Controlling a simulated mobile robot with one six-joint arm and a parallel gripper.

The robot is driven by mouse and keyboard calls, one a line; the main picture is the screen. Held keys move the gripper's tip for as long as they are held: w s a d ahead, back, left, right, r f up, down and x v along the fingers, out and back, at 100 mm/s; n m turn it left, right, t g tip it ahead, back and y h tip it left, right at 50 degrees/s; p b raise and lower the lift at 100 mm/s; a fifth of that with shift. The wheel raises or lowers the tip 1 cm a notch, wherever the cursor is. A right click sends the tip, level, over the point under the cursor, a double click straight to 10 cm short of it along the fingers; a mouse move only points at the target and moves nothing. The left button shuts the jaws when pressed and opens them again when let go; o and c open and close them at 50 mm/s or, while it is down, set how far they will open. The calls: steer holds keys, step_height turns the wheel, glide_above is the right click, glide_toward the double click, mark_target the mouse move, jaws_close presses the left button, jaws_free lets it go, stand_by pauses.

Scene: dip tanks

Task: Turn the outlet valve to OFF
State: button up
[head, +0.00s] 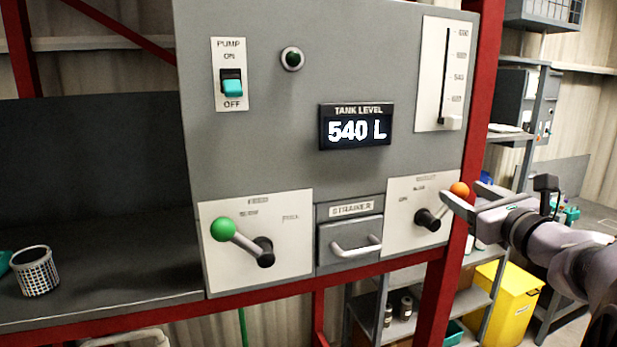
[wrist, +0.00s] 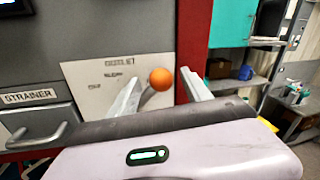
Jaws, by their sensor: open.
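The outlet valve lever has an orange ball knob (head: 459,189) and a black hub (head: 428,219) on a white plate (head: 400,240) at the panel's lower right. The lever points up and to the right, away from the small labels at upper left, which are too blurred to read surely. My gripper (head: 464,197) comes in from the right with its jaws open at the knob. In the wrist view the orange ball (wrist: 160,79) shows between the two fingers, with a gap on each side. The hub is hidden there.
A green-knobbed lever (head: 222,229) sits on the left plate. A strainer drawer (head: 350,240) with a protruding handle lies between the plates. Above are a pump switch (head: 232,83), a 540 L display (head: 356,128) and a slider gauge (head: 444,75). A red post (head: 470,130) stands right of the panel.

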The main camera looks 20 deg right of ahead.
steer(key=shift+w+d, duration=0.15)
steer(key=shift+w, duration=0.55)
jaws_close()
